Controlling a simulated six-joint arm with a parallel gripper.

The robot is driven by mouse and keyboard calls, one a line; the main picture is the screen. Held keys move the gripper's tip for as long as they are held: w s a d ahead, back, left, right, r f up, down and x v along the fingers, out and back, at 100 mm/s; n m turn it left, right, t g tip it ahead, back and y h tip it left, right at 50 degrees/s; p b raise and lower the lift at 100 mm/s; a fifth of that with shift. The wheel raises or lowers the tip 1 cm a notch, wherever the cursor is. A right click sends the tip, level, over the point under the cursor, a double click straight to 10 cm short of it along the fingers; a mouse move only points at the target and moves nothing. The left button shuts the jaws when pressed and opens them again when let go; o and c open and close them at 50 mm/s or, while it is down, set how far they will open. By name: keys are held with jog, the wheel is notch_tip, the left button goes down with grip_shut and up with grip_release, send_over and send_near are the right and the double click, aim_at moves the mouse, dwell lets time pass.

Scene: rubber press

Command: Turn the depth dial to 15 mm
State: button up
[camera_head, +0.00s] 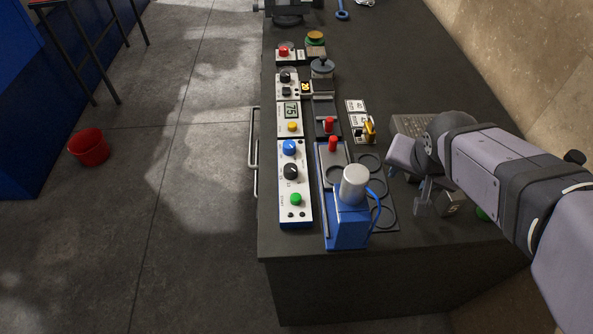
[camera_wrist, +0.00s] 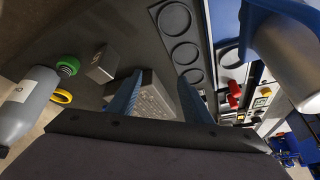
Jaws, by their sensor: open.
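A light control panel (camera_head: 284,213) lies left of the blue press. It carries a blue knob (camera_head: 289,147), a black knob (camera_head: 291,171) and a green button (camera_head: 296,199). Another black knob (camera_head: 285,77) sits farther back on a separate box. The labels are too small to read, so I cannot tell which knob is the depth dial or what it is set to. My gripper (camera_head: 425,195) is open at the right of the bench, well apart from the knobs. In the wrist view its two fingers (camera_wrist: 160,98) stand apart, with a grey block visible beyond them.
The blue press (camera_head: 347,232) with its pale cylinder stands between my gripper and the panel. A display (camera_head: 291,110) reads about 75. Metal blocks (camera_wrist: 103,64) and a grey bottle (camera_wrist: 27,104) with a green cap lie near my gripper.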

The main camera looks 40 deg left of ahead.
jog(key=s+a+r+n+g+y, duration=0.1)
jog(key=s+a+n, duration=0.45)
jog(key=a, duration=0.75)
jog(key=n, duration=0.3)
send_near(290, 168)
jog(key=shift+g, duration=0.4)
jog(key=shift+w+p+x, duration=0.15)
jog(key=shift+w+x, duration=0.05)
jog(key=shift+x, duration=1.85)
jog(key=shift+w+p+x, duration=0.15)
jog(key=shift+x, duration=1.9)
jog(key=shift+d, duration=0.1)
jog(key=c, duration=1.1)
jog(key=shift+o, duration=0.3)
